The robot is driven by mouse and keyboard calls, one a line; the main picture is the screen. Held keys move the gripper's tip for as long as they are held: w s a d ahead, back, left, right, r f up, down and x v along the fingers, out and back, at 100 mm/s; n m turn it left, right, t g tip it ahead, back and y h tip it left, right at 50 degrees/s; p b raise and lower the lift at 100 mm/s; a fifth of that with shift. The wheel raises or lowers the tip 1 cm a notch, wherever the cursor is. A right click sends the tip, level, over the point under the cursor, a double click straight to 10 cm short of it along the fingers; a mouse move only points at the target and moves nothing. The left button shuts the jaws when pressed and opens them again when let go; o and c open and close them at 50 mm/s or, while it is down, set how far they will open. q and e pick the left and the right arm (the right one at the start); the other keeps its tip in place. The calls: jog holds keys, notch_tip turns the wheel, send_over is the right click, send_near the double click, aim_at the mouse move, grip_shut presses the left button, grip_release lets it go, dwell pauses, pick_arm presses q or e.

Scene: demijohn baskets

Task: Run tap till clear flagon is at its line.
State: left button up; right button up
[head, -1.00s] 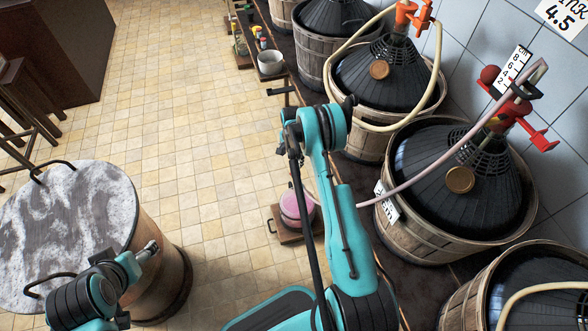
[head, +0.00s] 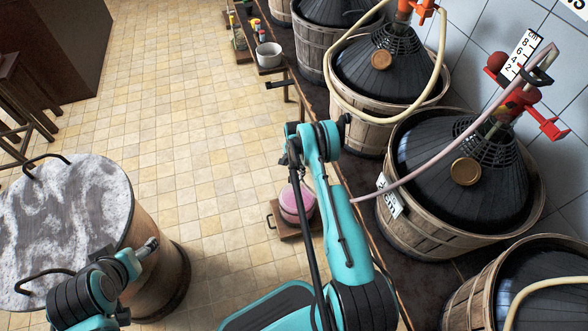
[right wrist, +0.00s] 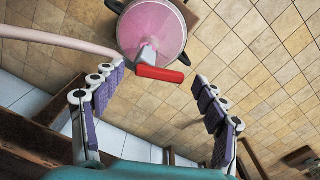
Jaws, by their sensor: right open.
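The clear flagon (head: 297,203) stands low on a small wooden stand, with pink liquid in it; my right arm partly covers it in the head view. In the right wrist view the flagon (right wrist: 152,30) is seen from above. A tap with a red lever (right wrist: 160,74) is in front of it, at the flagon's near side. My right gripper (right wrist: 158,80) is open, its purple-padded fingers on either side of the lever and apart from it. The fill line and exact liquid level cannot be made out.
A pale pink hose (head: 440,155) runs from the red-clamped demijohn (head: 455,185) towards the flagon and enters the wrist view (right wrist: 55,38) from the left. Other basketed demijohns line the wall. A barrel (head: 160,270) stands at left; tiled floor between is clear.

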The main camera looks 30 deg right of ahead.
jog(key=c, duration=1.2)
jog(key=shift+o, duration=0.2)
jog(key=m, duration=0.2)
jog(key=d+m, duration=0.1)
jog(key=m, duration=0.2)
jog(key=o, duration=1.2)
jog(key=shift+c, duration=0.2)
notch_tip(320, 180, up, 12)
